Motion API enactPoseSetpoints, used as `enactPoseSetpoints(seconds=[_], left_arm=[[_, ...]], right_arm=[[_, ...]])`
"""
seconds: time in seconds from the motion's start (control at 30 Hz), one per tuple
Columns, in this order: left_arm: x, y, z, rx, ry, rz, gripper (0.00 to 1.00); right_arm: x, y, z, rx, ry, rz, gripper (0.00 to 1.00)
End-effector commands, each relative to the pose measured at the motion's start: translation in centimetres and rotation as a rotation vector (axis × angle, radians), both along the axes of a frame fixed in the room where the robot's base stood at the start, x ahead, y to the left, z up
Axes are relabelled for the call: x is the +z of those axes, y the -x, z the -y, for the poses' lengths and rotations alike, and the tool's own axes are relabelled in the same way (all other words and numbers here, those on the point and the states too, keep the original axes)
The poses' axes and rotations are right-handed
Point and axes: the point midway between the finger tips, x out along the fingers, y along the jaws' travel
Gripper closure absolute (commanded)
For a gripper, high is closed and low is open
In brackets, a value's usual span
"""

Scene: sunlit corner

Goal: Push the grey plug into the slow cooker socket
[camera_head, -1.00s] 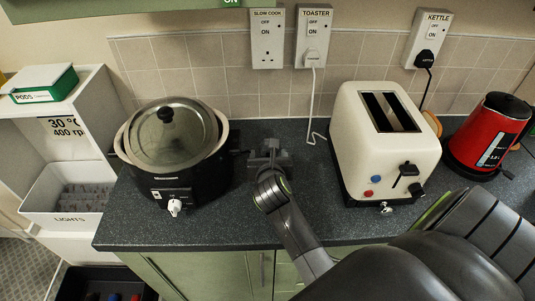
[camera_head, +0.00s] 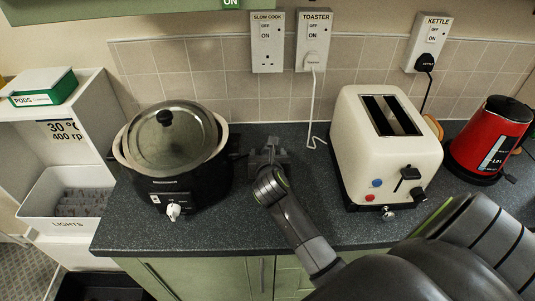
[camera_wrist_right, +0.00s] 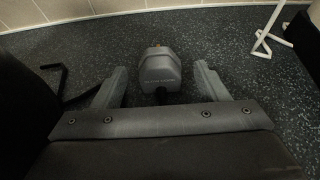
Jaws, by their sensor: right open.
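The grey plug (camera_wrist_right: 160,72) lies on the dark worktop in the right wrist view, between the spread fingers of my right gripper (camera_wrist_right: 161,67). Gaps show on both sides of it, and a dark cable leaves its near end. In the head view my right gripper (camera_head: 270,150) is low over the worktop, right of the slow cooker (camera_head: 185,185); the plug cannot be made out clearly there. The slow cooker socket (camera_head: 267,42), labelled SLOW COOK, is on the wall above, with bare holes. My left gripper is not in view.
The toaster socket (camera_head: 313,40) holds a white plug, its cord hanging to the worktop. The kettle socket (camera_head: 428,42) holds a black plug. A cream toaster (camera_head: 385,150) and red kettle (camera_head: 490,140) stand right. Tiled wall (camera_head: 200,65) rises behind.

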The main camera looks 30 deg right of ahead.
Motion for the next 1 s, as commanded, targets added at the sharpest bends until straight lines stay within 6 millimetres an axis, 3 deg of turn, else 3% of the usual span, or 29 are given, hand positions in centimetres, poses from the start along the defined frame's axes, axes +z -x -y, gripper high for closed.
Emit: enactPoseSetpoints(seconds=[1.0], left_arm=[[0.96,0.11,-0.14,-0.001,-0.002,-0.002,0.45]], right_arm=[[0.07,0.03,-0.01,0.000,-0.001,-0.002,0.33]])
